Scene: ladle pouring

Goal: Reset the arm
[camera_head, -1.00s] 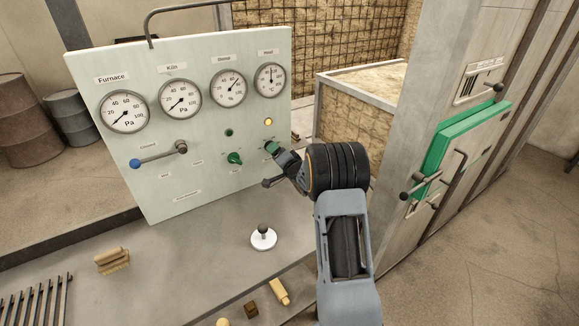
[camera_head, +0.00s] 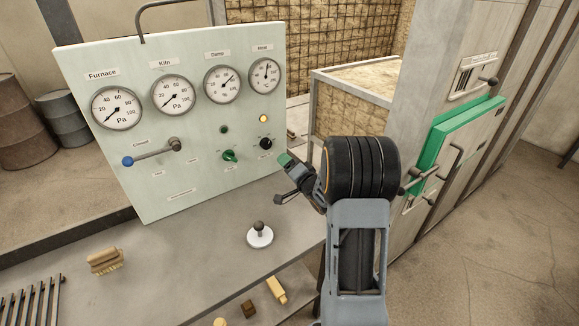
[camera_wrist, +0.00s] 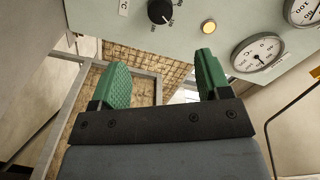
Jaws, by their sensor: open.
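My gripper (camera_head: 284,178) is in front of the lower right edge of the pale green control panel (camera_head: 190,185), beside and below the black knob (camera_head: 266,143). In the wrist view its two green fingers (camera_wrist: 160,84) stand apart with nothing between them. The black knob also shows in the wrist view (camera_wrist: 160,11), above and beyond the fingers, and they do not touch it. The lit yellow lamp (camera_head: 263,118) is above the knob; it also shows in the wrist view (camera_wrist: 209,27).
The panel also bears several gauges (camera_head: 172,95), a blue-tipped lever (camera_head: 150,155) and a green knob (camera_head: 229,156). A white-based joystick (camera_head: 260,235) and a wooden brush (camera_head: 105,260) are on the grey bench (camera_head: 180,270). A green furnace door (camera_head: 460,140) stands at right.

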